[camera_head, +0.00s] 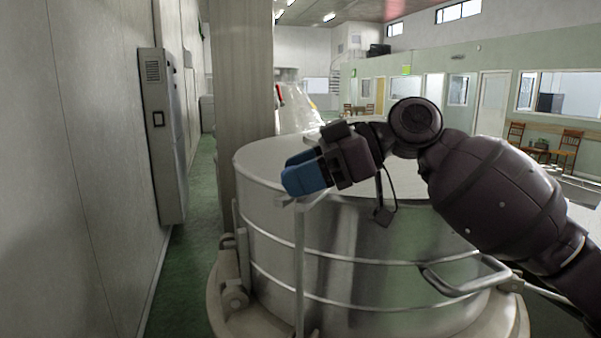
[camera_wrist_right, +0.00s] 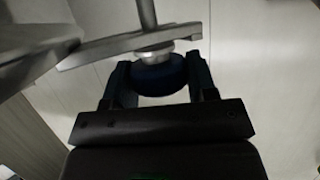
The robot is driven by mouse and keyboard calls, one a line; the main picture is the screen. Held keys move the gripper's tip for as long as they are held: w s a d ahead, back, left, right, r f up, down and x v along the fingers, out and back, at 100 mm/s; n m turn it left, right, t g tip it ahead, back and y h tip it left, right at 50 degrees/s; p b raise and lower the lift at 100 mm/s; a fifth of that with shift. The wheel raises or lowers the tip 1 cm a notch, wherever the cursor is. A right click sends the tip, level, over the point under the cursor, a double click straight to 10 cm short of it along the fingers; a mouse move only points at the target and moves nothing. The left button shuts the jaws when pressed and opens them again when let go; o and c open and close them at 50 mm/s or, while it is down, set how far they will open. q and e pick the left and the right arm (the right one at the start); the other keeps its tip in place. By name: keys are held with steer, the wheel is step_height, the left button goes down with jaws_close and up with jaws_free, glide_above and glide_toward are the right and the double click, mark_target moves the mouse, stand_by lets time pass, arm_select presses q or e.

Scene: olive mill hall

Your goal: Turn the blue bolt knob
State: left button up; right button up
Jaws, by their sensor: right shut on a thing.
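The blue bolt knob (camera_wrist_right: 160,75) shows in the right wrist view as a dark round knob under a metal collar, rod and flat bar. It lies between the two fingers of my right gripper (camera_wrist_right: 161,84), which is shut on it. In the head view my right gripper (camera_head: 304,170) reaches in from the right, its blue fingers at the upper left rim of the steel vessel (camera_head: 345,240). The knob cannot be told apart from the blue fingers there. A thin upright rod (camera_head: 299,260) runs down the vessel's side below the fingers. My left gripper is not in view.
A curved handle (camera_head: 465,285) sticks out at the vessel's right front. A pillar (camera_head: 245,90) stands behind the vessel. A grey wall cabinet (camera_head: 163,130) is at the left, with a green floor strip (camera_head: 190,240) between. Chairs stand far right.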

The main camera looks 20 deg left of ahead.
steer(key=shift+f, duration=0.3)
steer(key=o, duration=0.9)
steer(key=shift+w+r, duration=0.1)
steer(key=shift+w, duration=0.1)
steer(key=shift+o, duration=0.2)
steer(key=shift+s+r, duration=0.1)
steer(key=b+v, duration=0.1)
steer(key=v, duration=0.9)
steer(key=shift+d+r+b, duration=0.15)
steer(key=shift+d+b, duration=0.25)
